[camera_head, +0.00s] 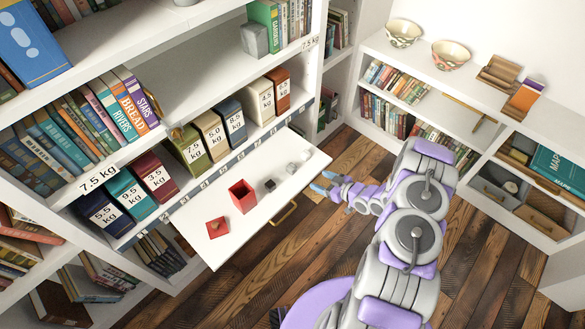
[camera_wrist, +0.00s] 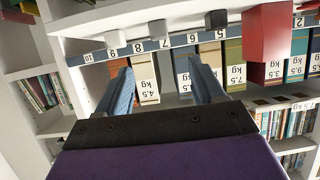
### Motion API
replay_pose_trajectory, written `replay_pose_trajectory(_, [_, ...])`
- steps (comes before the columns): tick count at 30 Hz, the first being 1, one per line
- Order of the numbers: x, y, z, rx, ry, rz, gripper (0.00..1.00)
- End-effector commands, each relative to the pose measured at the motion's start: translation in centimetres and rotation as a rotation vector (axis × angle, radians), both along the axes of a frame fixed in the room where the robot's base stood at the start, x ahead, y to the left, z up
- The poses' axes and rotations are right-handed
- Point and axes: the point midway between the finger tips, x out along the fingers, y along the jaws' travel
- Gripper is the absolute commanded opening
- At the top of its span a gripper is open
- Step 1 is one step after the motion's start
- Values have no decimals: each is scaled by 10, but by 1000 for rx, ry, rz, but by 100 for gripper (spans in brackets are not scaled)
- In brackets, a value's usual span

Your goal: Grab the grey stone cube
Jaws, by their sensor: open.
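A light grey cube (camera_head: 292,168) sits on the white pull-out board (camera_head: 213,251), between a dark grey cube (camera_head: 270,184) and a whitish cube (camera_head: 306,155). In the wrist view, which is upside down, the light grey cube (camera_wrist: 157,30) lies beyond my finger tips, with the dark cube (camera_wrist: 216,19) beside it. A larger grey, stone-like cube (camera_head: 254,40) stands on the upper shelf. My gripper (camera_head: 321,183) is open and empty, just off the board's right edge. In the wrist view, a gap shows between its blue fingers (camera_wrist: 160,72).
An open red box (camera_head: 242,196) and a red piece (camera_head: 217,228) share the board. Weight-labelled containers (camera_head: 215,136) line the shelf behind it. A yellow handle (camera_head: 284,213) is on the board's front.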

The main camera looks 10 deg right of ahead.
Motion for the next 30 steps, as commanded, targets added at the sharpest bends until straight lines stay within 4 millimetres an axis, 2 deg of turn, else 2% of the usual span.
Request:
replay_pose_trajectory(16, [74, 53, -39, 3, -5, 3, 68])
replay_pose_trajectory(30, [101, 74, -52, 2, -2, 2, 68])
